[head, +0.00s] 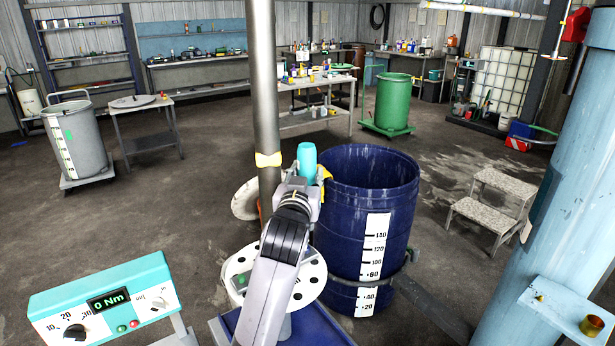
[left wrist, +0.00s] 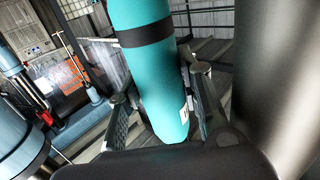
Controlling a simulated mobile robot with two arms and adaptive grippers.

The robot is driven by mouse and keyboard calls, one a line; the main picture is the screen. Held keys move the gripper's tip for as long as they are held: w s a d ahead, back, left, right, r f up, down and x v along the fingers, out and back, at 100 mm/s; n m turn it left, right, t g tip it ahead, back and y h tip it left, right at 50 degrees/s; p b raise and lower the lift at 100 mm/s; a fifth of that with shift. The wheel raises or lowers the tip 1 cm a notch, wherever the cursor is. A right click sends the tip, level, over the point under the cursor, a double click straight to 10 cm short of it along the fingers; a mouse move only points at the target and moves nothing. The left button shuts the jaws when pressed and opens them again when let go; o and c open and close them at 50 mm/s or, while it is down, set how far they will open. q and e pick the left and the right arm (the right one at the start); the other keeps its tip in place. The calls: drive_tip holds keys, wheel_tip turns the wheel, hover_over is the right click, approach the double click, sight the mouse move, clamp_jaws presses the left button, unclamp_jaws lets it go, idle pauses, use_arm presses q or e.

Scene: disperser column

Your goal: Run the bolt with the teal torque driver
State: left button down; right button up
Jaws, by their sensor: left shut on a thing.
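The teal torque driver (head: 307,160) stands roughly upright in my left gripper (head: 312,188), beside the steel shaft and at the left rim of the blue drum. In the left wrist view the teal driver (left wrist: 150,60), with a dark band, runs between the two fingers of my left gripper (left wrist: 165,112), which is shut on it. The driver's lower end is hidden behind my arm in the head view. I cannot make out the bolt. The teal control box (head: 105,300) at the lower left reads 0 Nm. My right gripper is not in view.
The steel shaft (head: 264,90) with a yellow band stands close left of the driver. The blue drum (head: 340,235) is to the right. A white holed disc (head: 312,268) lies below my arm. A step stool (head: 487,212) and a light blue column (head: 545,230) stand right.

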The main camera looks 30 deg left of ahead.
use_arm(q)
drive_tip(key=shift+w+a+r, duration=0.1)
drive_tip(key=shift+f, duration=0.5)
drive_tip(key=shift+f+b, duration=0.8)
drive_tip(key=shift+f, duration=0.15)
drive_tip(key=shift+f+b, duration=0.6)
drive_tip(key=shift+f, duration=0.35)
drive_tip(key=shift+f+b, duration=0.3)
drive_tip(key=shift+f, duration=0.35)
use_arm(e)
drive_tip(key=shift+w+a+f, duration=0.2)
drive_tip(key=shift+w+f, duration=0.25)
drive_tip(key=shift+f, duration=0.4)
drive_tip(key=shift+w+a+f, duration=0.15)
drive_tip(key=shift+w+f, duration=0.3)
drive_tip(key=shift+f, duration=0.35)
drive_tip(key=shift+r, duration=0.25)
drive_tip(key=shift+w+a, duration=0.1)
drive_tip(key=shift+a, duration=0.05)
